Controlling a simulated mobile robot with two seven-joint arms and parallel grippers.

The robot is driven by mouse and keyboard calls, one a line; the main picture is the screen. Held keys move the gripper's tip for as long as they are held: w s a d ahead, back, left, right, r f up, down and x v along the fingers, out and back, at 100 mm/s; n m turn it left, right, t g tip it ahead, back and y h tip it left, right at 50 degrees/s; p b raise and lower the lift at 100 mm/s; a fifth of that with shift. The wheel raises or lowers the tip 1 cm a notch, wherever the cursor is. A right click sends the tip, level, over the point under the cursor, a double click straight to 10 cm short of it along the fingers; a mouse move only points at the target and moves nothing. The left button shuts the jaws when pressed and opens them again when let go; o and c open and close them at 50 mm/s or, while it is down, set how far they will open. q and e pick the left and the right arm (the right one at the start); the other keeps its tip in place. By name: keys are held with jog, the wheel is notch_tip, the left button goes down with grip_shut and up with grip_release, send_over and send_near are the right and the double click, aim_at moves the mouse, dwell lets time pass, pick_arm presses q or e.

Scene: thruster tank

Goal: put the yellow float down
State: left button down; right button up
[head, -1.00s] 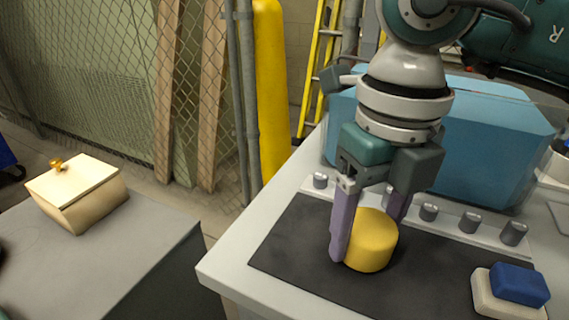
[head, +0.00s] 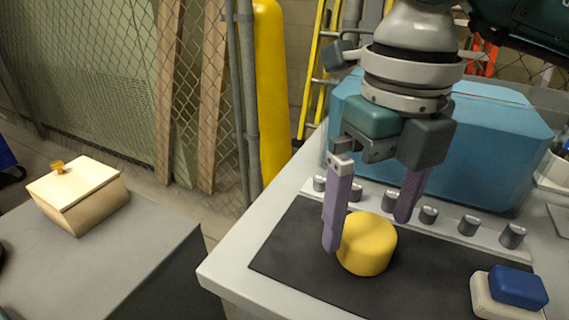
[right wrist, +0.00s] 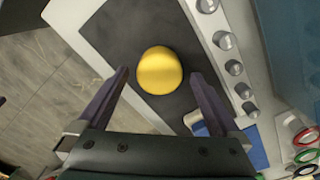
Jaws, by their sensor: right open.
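The yellow float (head: 367,246) is a short round cylinder standing on the dark mat (head: 290,250) on the light table. My right gripper (head: 368,232) is open, its two purple fingers apart, above and just behind the float. In the right wrist view the float (right wrist: 160,71) lies beyond and between the spread fingertips (right wrist: 160,74), with a gap on each side. My left gripper is not in view.
A row of grey knobs (head: 428,215) on a pale strip runs behind the mat, with a large blue tank (head: 480,150) behind it. A blue-and-white sponge-like block (head: 518,287) sits at right. A cream box (head: 78,195) stands on a separate grey surface at left.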

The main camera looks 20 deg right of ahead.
aim_at(370, 227)
notch_tip(370, 227, up, 10)
jog(key=shift+f+p, duration=0.25)
jog(key=shift+p, duration=0.1)
